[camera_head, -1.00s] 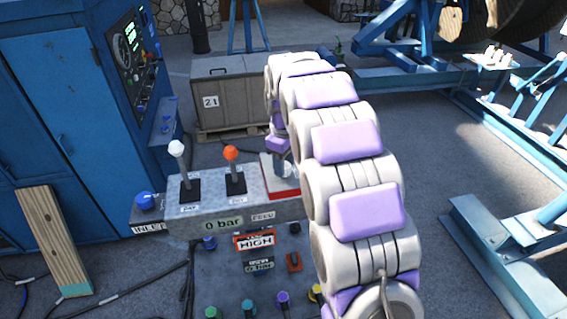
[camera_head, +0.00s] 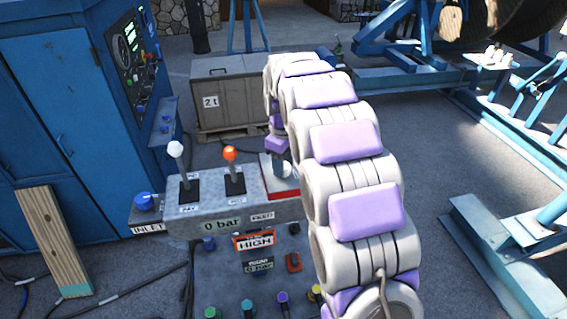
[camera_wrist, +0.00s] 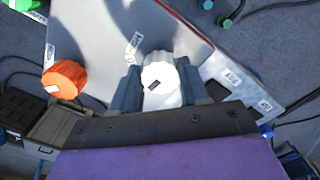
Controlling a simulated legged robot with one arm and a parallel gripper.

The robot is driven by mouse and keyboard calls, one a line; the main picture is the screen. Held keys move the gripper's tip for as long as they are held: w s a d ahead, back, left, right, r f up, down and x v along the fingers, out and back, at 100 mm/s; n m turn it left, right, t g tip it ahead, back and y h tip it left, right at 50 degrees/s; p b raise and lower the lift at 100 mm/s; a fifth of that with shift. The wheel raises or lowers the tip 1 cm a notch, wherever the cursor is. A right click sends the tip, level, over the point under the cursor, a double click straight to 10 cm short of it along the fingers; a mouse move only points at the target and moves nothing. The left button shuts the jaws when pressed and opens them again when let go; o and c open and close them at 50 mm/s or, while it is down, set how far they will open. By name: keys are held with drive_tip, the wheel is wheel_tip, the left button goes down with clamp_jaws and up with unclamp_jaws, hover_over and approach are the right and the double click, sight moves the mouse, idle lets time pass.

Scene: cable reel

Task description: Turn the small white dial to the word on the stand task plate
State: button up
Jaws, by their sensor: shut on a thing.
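A white ribbed dial (camera_wrist: 158,70) with a small dark mark on its near side sits between the two dark blue fingers of my gripper (camera_wrist: 157,86) in the wrist view. The fingers are shut on it from both sides. In the head view my gripper (camera_head: 281,168) is down at the right end of the grey stand, over a white plate with a red edge (camera_head: 281,194), partly behind my arm. The dial cannot be made out clearly there. The task plate (camera_head: 255,241), red-edged and reading HIGH, is on the stand's front.
A white-topped lever (camera_head: 177,150) and an orange-topped lever (camera_head: 231,155) stand left of my gripper. Several coloured knobs sit low on the stand. A blue cabinet (camera_head: 50,130) is at left, a grey crate (camera_head: 232,98) behind.

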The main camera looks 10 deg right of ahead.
drive_tip(key=shift+f, duration=0.1)
idle(0.3)
drive_tip(key=o, duration=0.6)
drive_tip(key=shift+o, duration=1.3)
drive_tip(key=shift+w+f, duration=0.1)
drive_tip(key=shift+w, duration=0.1)
drive_tip(key=shift+o, duration=1)
drive_tip(key=shift+s+a, duration=0.1)
drive_tip(key=shift+s, duration=0.1)
drive_tip(key=shift+w+r, duration=0.2)
drive_tip(key=shift+r, duration=0.45)
wheel_tip(320, 180, up, 16)
drive_tip(key=p, duration=0.3)
drive_tip(key=shift+r, duration=0.15)
